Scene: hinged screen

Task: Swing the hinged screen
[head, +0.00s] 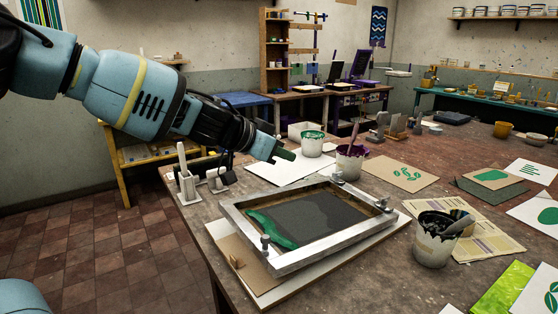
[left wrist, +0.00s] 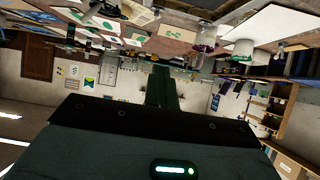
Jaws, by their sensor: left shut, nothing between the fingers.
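The hinged screen (head: 380,226) is a pale rectangular frame with dark mesh, lying flat on a board on the worktable. Green ink (head: 270,229) lies along its left side inside the frame. Metal clamps sit at its far edge and a knob at its near left corner. My left gripper (head: 285,155) is shut and empty, in the air above and beyond the frame's far left side, apart from it. In the left wrist view its dark green fingers (left wrist: 162,88) show closed together. My right gripper is not in view.
A green-rimmed pot (head: 312,146) and a purple-ink pot (head: 351,162) stand behind the screen. A dark ink pot (head: 434,242) stands to its right. A holder with tools (head: 188,185) stands at the table's left edge. Printed sheets (head: 402,174) cover the right side.

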